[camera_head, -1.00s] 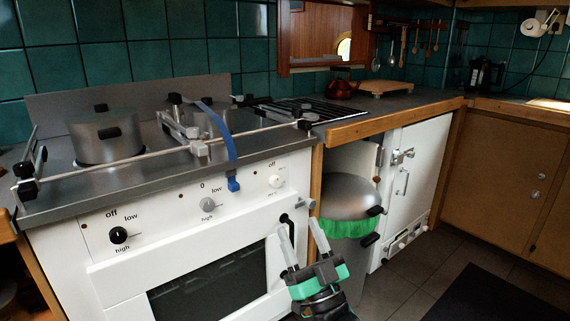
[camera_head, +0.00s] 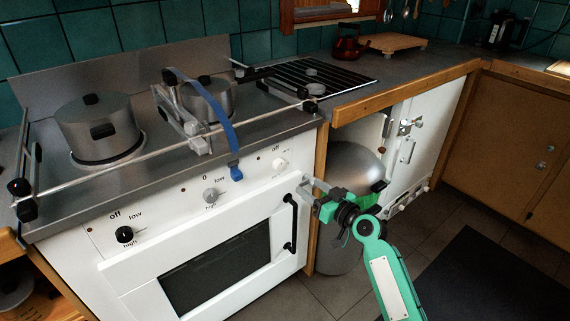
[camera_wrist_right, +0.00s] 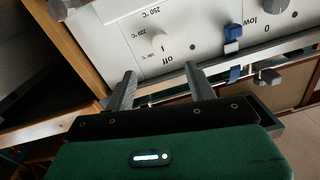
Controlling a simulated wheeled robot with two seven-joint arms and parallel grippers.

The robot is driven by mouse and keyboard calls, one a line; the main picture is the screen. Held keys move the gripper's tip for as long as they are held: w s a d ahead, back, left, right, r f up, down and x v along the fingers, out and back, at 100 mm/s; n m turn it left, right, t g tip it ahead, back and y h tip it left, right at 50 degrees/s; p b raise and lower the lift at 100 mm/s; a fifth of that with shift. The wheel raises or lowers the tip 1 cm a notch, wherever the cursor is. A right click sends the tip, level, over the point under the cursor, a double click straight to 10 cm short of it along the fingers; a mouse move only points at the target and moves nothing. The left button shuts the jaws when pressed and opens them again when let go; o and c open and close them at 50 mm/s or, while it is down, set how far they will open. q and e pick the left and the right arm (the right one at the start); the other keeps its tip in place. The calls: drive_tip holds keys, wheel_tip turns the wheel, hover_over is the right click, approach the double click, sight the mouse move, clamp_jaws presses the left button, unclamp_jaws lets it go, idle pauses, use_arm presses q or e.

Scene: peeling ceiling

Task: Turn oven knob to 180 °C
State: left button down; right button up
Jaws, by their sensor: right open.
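The white oven knob (camera_head: 280,163) is at the right end of the stove's front panel, under an "off" mark. It also shows in the right wrist view (camera_wrist_right: 161,42), upside down, with "off" and temperature marks around it. A dark line on the knob points near "off". My right gripper (camera_head: 306,187) is just right of and below the knob, near the oven's top right corner. In the wrist view its two fingers (camera_wrist_right: 161,73) are apart and empty, with the knob beyond the gap between them and not touched. My left gripper is not in view.
The oven door handle (camera_head: 290,222) is close below the gripper. A blue strap (camera_head: 228,140) hangs over the panel left of the knob. A metal rail (camera_head: 180,156) runs along the stove front. A rounded metal bin (camera_head: 352,170) stands right of the stove.

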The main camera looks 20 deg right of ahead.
sight(282, 167)
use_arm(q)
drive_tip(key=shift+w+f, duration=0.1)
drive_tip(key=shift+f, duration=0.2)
use_arm(e)
drive_tip(key=x, duration=1.2)
drive_tip(key=shift+w+a, duration=0.2)
drive_tip(key=shift+w, duration=0.1)
drive_tip(key=c, duration=1)
